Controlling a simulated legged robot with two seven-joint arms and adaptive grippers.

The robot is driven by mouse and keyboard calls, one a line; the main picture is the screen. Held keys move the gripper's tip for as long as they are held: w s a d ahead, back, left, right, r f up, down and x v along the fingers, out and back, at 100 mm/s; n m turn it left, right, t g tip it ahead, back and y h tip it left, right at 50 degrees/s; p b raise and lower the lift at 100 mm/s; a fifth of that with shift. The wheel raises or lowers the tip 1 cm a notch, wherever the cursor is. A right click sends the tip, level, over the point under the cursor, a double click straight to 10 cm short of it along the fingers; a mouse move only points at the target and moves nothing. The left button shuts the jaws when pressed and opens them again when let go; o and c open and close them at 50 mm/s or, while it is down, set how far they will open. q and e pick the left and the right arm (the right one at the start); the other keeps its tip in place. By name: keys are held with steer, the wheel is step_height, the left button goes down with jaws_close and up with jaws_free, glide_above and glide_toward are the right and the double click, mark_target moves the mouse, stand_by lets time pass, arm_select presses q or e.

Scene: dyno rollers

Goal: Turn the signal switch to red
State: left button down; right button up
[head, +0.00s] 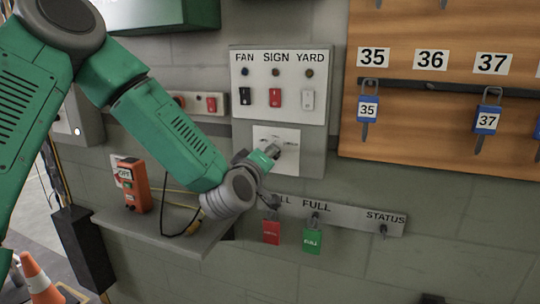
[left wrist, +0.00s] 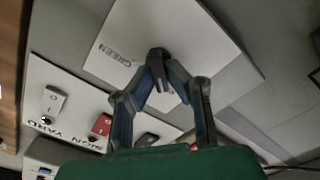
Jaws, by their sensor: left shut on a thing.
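The signal switch is on a white plate (head: 262,133) on the wall, below the FAN, SIGN and YARD panel. The plate also fills the top of the left wrist view (left wrist: 205,35), where the word GREEN can be read on it. My left gripper (head: 273,151) is at this plate. In the left wrist view its fingers (left wrist: 162,80) come together around the dark switch handle (left wrist: 157,54) and are shut on it. The fingers hide part of the handle, and I cannot read its exact angle. My right gripper is not in view.
The FAN, SIGN and YARD panel (head: 278,85) with its rocker switches is just above. A shelf (head: 175,232) with an orange device (head: 133,187) is at lower left. Red (head: 271,232) and green (head: 312,240) tags hang below. A wooden padlock board (head: 440,130) is at right.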

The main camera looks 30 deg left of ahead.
arm_select(q)
steer(key=c, duration=1.6)
jaws_free()
steer(key=shift+s+f, duration=0.1)
steer(key=shift+f, duration=0.3)
steer(key=shift+r, duration=0.1)
steer(key=v, duration=0.7)
steer(key=shift+s+a, duration=0.1)
